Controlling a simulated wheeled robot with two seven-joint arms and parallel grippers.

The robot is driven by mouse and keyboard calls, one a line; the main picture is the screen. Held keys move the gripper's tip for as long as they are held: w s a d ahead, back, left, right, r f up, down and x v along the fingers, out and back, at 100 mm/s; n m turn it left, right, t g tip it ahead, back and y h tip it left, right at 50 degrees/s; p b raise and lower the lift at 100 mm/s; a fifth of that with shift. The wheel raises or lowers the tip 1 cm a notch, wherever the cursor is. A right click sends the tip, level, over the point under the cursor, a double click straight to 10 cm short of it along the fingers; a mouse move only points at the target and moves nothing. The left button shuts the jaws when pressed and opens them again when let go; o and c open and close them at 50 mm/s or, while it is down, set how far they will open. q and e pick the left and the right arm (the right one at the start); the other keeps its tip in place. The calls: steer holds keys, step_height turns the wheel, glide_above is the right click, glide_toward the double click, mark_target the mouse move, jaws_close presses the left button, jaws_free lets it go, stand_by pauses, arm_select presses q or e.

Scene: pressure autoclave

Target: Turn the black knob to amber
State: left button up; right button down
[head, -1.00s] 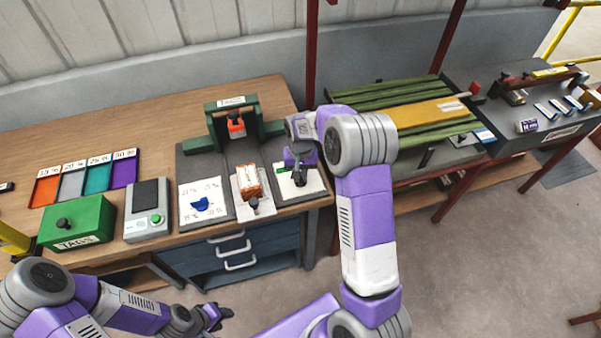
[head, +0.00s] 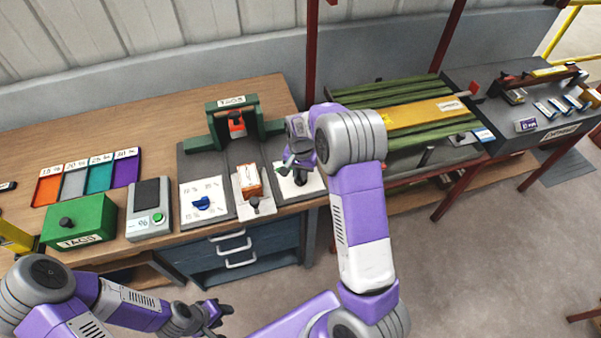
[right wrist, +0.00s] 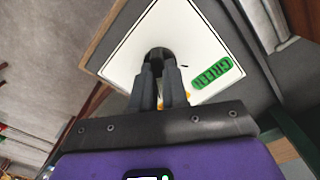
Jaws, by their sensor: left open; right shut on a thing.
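The black knob (right wrist: 157,55) stands on a white square plate (right wrist: 190,35), with a green label (right wrist: 212,73) on the plate beside it. My right gripper (right wrist: 158,75) is shut on the black knob, one finger at each side. A small amber patch (right wrist: 160,103) shows partly behind the fingers; the rest is hidden. In the head view the plate (head: 314,180) lies at the right end of the dark panel, mostly covered by my right gripper (head: 299,176). My left gripper (head: 226,311) is open and empty in front of the bench.
A white card with a blue knob (head: 201,203) and an orange block (head: 250,182) lie left of the plate. A green frame (head: 232,112) stands behind. A grey box (head: 149,209), a green box (head: 79,222) and coloured trays (head: 87,178) are further left.

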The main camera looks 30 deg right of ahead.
steer(key=c, duration=1.1)
jaws_free()
steer(key=shift+c, duration=0.2)
steer(key=shift+r, duration=0.15)
step_height(320, 180, up, 7)
steer(key=shift+r+p, duration=0.2)
steer(key=shift+p, duration=0.35)
steer(key=shift+f, duration=0.1)
